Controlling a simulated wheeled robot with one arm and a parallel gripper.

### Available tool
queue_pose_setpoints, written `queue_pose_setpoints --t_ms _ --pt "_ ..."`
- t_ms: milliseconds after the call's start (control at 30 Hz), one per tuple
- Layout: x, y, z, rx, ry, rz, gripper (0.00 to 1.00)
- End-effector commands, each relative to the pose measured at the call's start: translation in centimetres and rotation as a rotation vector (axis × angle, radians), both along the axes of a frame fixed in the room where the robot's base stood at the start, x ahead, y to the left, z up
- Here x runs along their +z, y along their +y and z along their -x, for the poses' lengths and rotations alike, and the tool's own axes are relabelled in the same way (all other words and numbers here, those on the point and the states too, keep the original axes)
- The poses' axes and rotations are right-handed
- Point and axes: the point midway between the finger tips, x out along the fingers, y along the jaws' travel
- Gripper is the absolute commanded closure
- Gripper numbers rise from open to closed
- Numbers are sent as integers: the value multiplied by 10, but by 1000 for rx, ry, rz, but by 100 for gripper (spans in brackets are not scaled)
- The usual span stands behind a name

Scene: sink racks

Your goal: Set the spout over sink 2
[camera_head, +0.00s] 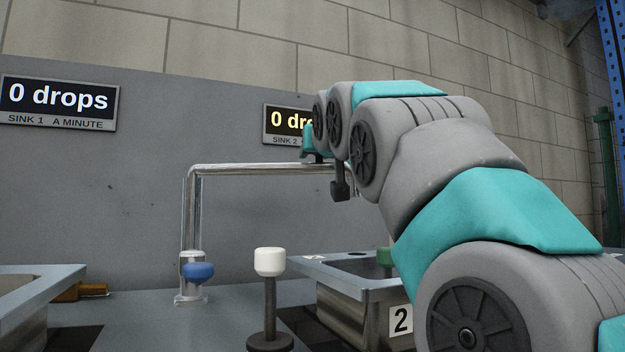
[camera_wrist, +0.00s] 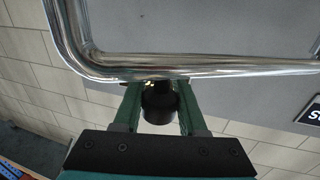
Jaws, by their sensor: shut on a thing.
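The spout (camera_head: 258,169) is a chrome pipe that rises from a post at the middle left and runs level to the right. Its right end bends down and is partly hidden by my arm. That end appears above sink 2 (camera_head: 345,291), a steel basin with a "2" label. In the wrist view the spout (camera_wrist: 200,68) crosses just beyond my gripper (camera_wrist: 158,97). The green fingers are shut on a black knob (camera_wrist: 158,108) beside the pipe. In the head view my arm hides most of the grip.
A blue knob (camera_head: 198,272) is on the spout's post. Sink 1 (camera_head: 40,290) is at the left edge. The sink 1 sign (camera_head: 60,101) reads 0 drops.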

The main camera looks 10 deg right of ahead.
Motion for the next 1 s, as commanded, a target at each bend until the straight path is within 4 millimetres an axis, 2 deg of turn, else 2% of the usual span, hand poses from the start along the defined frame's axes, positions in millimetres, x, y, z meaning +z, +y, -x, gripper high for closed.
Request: queue_pose_setpoints --t_ms 33,200,500,1000 --pt "-5 1 8 -36 -4 5 100" --pt "-2 7 29 -133 -5 4 100" --pt "0 17 52 -241 -2 1 100" --pt "2 20 60 -277 -2 0 100"
